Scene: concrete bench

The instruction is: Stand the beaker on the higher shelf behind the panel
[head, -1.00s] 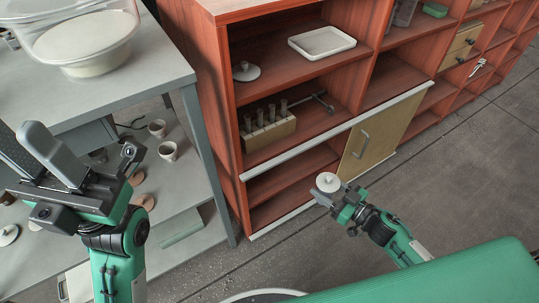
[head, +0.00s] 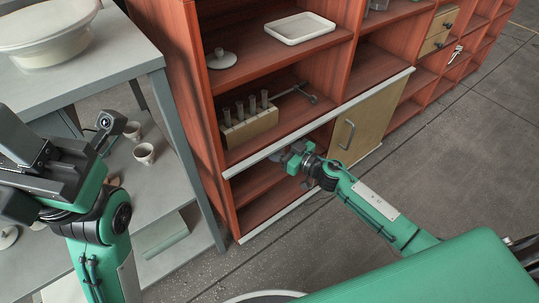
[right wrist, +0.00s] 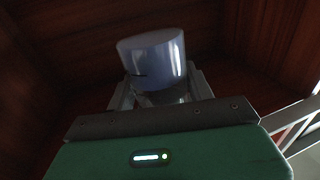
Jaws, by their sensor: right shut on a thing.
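My right gripper (head: 292,153) reaches into the opening of the red cabinet's lower section, left of the tan panel (head: 360,122) with its grey handle. In the right wrist view it is shut on the beaker (right wrist: 152,52), a pale bluish cylinder that looks roughly upright. The beaker is hard to make out in the head view. The higher shelf (head: 258,178) of this section shows left of the gripper; its part behind the panel is hidden. My left gripper (head: 22,145) is at the left edge above the grey bench, and its jaw gap is unclear.
A white rail (head: 262,158) runs above the opening. Dark wooden walls enclose the gripper in the right wrist view.

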